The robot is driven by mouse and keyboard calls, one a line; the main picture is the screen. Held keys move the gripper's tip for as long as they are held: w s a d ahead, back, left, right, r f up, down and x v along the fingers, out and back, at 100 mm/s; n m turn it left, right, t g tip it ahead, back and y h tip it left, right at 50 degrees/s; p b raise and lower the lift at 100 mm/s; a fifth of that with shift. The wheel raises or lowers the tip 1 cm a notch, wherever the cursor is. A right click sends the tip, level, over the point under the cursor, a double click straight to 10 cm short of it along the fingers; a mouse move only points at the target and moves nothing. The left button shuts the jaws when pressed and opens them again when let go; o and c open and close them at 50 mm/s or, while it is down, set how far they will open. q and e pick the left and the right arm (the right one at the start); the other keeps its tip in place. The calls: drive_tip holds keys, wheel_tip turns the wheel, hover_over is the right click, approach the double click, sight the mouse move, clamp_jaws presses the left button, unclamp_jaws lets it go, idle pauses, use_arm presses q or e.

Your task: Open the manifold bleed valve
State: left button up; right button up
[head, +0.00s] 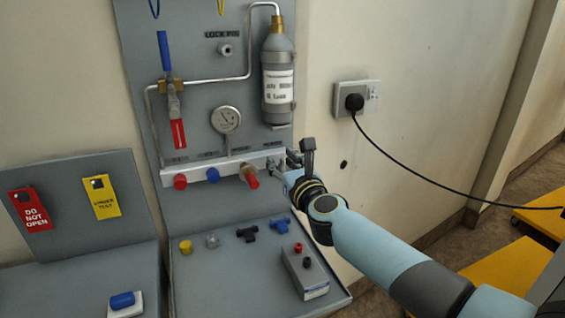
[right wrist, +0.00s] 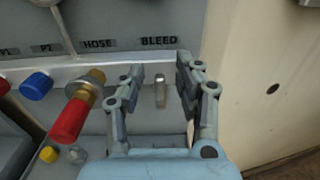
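The manifold (head: 222,167) is a pale horizontal bar low on the grey upright panel. Its bleed valve is a small metal stem (right wrist: 161,91) under the BLEED label at the right end in the right wrist view. My right gripper (head: 290,157) is at that end of the manifold. In the right wrist view the right gripper (right wrist: 160,75) is open, with one finger on each side of the stem and visible gaps between. In the head view the gripper largely hides the stem. My left gripper is not in view.
Beside the bleed stem is the red-ended brass hose fitting (right wrist: 75,112), then a blue cap (right wrist: 36,84). Above are a gauge (head: 226,120) and a grey cylinder (head: 278,80). Loose fittings and a small box (head: 304,273) lie on the shelf below. A black cable (head: 415,172) hangs at right.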

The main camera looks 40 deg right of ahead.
clamp_jaws()
drive_tip(key=shift+n, duration=0.4)
drive_tip(key=n, duration=0.1)
drive_tip(key=n+p, duration=0.1)
drive_tip(key=n, duration=0.1)
drive_tip(key=shift+a+n, duration=0.25)
drive_tip(key=shift+n, duration=0.05)
wheel_tip(320, 180, down, 3)
drive_tip(key=n+p, duration=0.7)
drive_tip(key=n, duration=2)
drive_tip(key=shift+r, duration=0.15)
drive_tip(key=shift+s+d+n+p, duration=0.15)
drive_tip(key=shift+n+p, duration=0.5)
drive_tip(key=shift+n, duration=1.65)
drive_tip(key=shift+f, duration=0.2)
